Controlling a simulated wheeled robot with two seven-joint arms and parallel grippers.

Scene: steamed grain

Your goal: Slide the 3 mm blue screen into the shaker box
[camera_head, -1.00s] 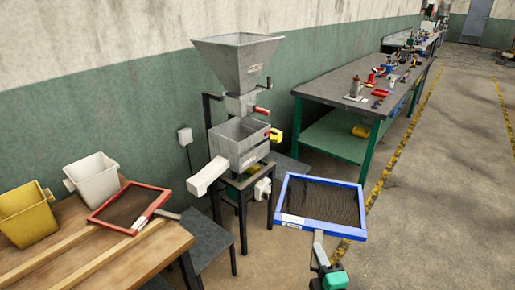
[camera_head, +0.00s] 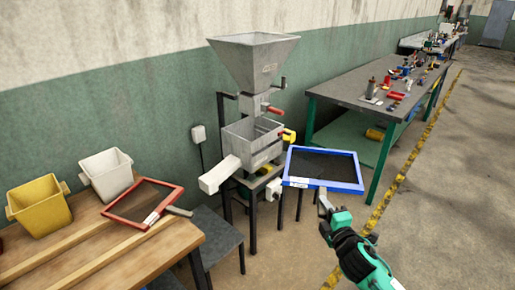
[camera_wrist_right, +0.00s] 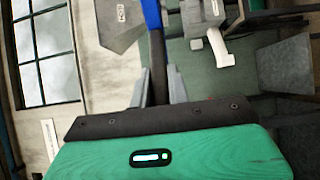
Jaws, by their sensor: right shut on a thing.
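The blue screen (camera_head: 322,187), a blue frame with dark mesh, is in the air just right of the shaker box (camera_head: 250,143), in front of the dark bench. They look apart. My right gripper (camera_head: 323,205) is shut on the screen's grey handle at its near side. In the right wrist view the gripper (camera_wrist_right: 158,92) has the dark handle between its fingers, and a strip of blue frame (camera_wrist_right: 152,13) shows above. The shaker box is an open grey metal box under the hopper (camera_head: 252,62). My left gripper is out of view.
A white chute (camera_head: 219,174) sticks out left of the shaker box. A red screen (camera_head: 143,204), a white bin (camera_head: 107,174) and a yellow bin (camera_head: 38,206) are on the wooden table (camera_head: 60,262). A tool bench (camera_head: 350,92) stands behind right. The floor at right is clear.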

